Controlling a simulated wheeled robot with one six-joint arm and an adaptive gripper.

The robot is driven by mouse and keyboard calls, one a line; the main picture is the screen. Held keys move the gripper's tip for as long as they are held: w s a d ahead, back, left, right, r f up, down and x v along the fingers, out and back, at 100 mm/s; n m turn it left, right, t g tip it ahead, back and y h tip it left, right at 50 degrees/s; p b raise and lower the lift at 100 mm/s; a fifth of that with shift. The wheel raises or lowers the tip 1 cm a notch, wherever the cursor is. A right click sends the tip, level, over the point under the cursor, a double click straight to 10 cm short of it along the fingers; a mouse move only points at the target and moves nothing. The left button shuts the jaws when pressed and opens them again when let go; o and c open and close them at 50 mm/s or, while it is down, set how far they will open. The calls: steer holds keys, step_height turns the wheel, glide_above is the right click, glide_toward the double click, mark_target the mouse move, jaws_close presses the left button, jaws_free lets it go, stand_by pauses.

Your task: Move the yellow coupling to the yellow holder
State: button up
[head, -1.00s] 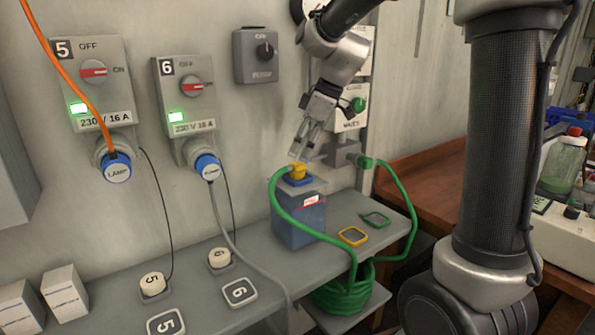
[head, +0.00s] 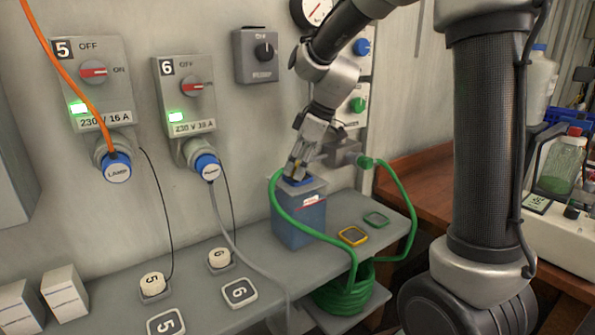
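The yellow coupling (head: 291,174) is mostly hidden behind my gripper's fingers, with only a little yellow showing. It is at the top of the blue container (head: 300,222) on the grey bench. My gripper (head: 297,172) points down at the container's top, its fingers at the coupling. I cannot tell whether they are closed on it. The yellow holder (head: 352,236), a yellow-rimmed square, lies empty on the bench to the right of the container.
A green-rimmed square (head: 376,219) lies behind the yellow holder. A green hose (head: 407,205) loops past the container and holders, with a coil (head: 342,295) below. Switch boxes (head: 188,95) with plugged cables are on the wall at left. The bench front (head: 200,300) holds numbered pieces.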

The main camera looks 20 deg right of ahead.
mark_target(298, 163)
steer(key=c, duration=0.6)
step_height(298, 163, up, 10)
stand_by(0.5)
